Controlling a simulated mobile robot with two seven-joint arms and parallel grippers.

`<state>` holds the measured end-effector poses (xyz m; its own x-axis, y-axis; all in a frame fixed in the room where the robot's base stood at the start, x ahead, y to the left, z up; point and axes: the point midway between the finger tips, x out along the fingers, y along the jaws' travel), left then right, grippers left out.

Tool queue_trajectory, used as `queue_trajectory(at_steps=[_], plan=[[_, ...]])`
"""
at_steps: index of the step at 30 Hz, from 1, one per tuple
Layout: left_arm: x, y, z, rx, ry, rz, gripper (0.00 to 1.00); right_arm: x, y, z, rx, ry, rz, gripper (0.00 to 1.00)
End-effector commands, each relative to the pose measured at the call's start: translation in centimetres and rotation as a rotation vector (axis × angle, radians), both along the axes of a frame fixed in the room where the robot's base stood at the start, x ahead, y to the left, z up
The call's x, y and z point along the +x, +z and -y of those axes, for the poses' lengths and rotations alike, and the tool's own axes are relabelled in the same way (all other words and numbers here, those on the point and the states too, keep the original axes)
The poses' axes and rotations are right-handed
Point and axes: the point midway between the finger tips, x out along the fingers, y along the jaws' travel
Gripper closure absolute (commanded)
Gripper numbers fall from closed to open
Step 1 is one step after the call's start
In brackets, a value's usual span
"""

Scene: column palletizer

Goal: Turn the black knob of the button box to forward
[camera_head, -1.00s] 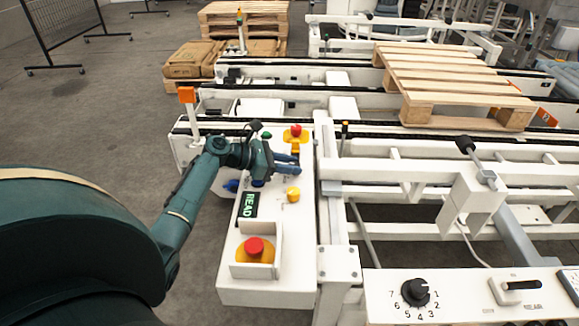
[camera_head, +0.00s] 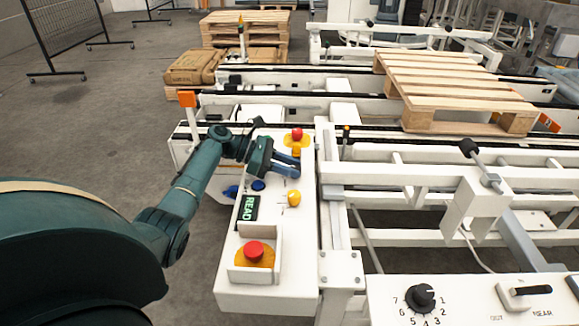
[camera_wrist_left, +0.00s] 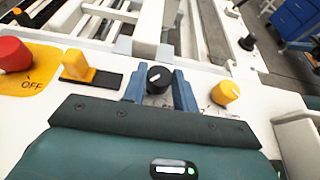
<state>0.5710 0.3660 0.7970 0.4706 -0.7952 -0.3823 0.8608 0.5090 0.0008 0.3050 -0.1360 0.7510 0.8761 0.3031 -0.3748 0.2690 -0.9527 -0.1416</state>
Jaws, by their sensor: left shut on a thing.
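The button box (camera_head: 270,293) is a long white panel left of the conveyor frame. In the left wrist view its black knob (camera_wrist_left: 158,80) has a white mark on top and sits between the two blue-grey fingers of my left gripper (camera_wrist_left: 159,88). The gripper is shut on the knob, one finger on each side. In the head view the left gripper (camera_head: 287,165) reaches over the far half of the box, and its fingers hide the knob. I cannot read a forward label. My right gripper is in neither view.
A yellow knob (camera_head: 293,198) is close beside the gripper. A red button (camera_head: 297,134) lies beyond it, and a red stop button (camera_head: 254,250) sits in a white guard nearer me. A lever (camera_head: 478,160) and numbered black knob (camera_head: 421,297) are to the right.

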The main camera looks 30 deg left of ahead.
Motion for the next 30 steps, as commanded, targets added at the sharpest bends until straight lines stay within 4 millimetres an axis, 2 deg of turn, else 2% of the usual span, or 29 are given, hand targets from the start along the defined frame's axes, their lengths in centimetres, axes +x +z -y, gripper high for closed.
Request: queue_trajectory(at_steps=[1,2,9,20,23,30], plan=[[0.0,0.0,0.1,0.001,-0.003,-0.001,0.94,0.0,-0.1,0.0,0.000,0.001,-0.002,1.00],[0.0,-0.1,0.1,0.000,-0.003,-0.001,0.71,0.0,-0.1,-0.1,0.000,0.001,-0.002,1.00],[0.0,-0.1,0.1,0.001,-0.001,-0.001,0.51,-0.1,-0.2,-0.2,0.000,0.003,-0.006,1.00],[-0.3,0.2,-0.5,0.001,0.001,-0.001,0.50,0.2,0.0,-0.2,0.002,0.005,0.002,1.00],[-1.0,0.8,-1.7,0.002,0.003,-0.002,0.50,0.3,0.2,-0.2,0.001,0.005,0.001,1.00],[-3.5,2.9,-6.0,0.002,0.002,-0.002,0.50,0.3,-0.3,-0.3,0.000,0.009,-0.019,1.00]])
